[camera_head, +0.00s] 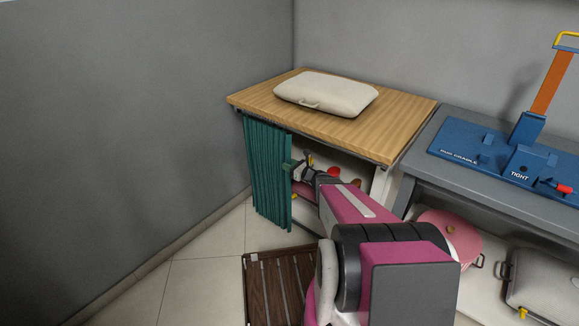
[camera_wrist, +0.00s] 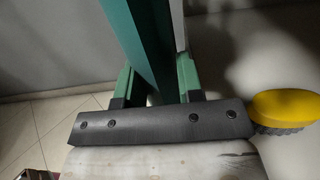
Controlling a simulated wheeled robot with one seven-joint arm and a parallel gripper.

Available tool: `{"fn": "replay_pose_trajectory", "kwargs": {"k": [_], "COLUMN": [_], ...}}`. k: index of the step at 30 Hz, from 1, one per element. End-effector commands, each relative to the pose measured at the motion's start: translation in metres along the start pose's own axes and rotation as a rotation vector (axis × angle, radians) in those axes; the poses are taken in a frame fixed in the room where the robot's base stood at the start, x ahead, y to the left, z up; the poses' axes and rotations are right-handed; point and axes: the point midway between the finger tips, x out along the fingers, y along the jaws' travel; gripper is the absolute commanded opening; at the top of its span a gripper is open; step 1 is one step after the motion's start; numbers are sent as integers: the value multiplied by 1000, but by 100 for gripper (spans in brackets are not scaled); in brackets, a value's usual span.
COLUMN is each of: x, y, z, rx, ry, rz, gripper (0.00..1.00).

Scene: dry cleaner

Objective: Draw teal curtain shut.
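The teal curtain (camera_head: 267,175) hangs in pleats below the left end of the wooden-topped table (camera_head: 390,133). It covers only the left part of the opening; the right part is uncovered. My gripper (camera_head: 290,168) is at the curtain's right edge, about mid-height. In the wrist view, the curtain's edge (camera_wrist: 150,40) runs between the two green fingers of my gripper (camera_wrist: 156,75). The fingers stand apart, with some gap visible beside the left one. Firm contact with the cloth cannot be made out.
A pale cushion-like case (camera_head: 325,92) lies on the tabletop. A yellow brush (camera_wrist: 284,107) is right of my gripper. A brown slatted piece (camera_head: 272,285) lies on the floor. A grey bench (camera_head: 440,175) stands at right. Tiled floor is clear at left.

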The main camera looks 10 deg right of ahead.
Motion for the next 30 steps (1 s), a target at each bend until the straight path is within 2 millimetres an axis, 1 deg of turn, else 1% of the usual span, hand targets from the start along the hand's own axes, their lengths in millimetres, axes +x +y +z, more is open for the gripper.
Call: {"fn": "replay_pose_trajectory", "kwargs": {"k": [4, 5, 6, 7, 8, 13, 17, 20, 23, 26, 30], "x": [0, 0, 0, 0, 0, -1, -7, -20, -39, -65, -105], "y": [0, 0, 0, 0, 0, 0, 1, 1, 1, 1, 1], "z": [0, 0, 0, 0, 0, 0, 0, 0, 1, 2, 1], "rx": [0, 0, 0, 0, 0, 0, 0, 0, 0, 1, 1], "ry": [0, 0, 0, 0, 0, 0, 0, 1, 2, 1, 2], "rz": [0, 0, 0, 0, 0, 1, 1, -1, -1, -3, -4], "gripper": [34, 24, 11, 2, 0, 0, 0, 0, 0, 0, 0]}}
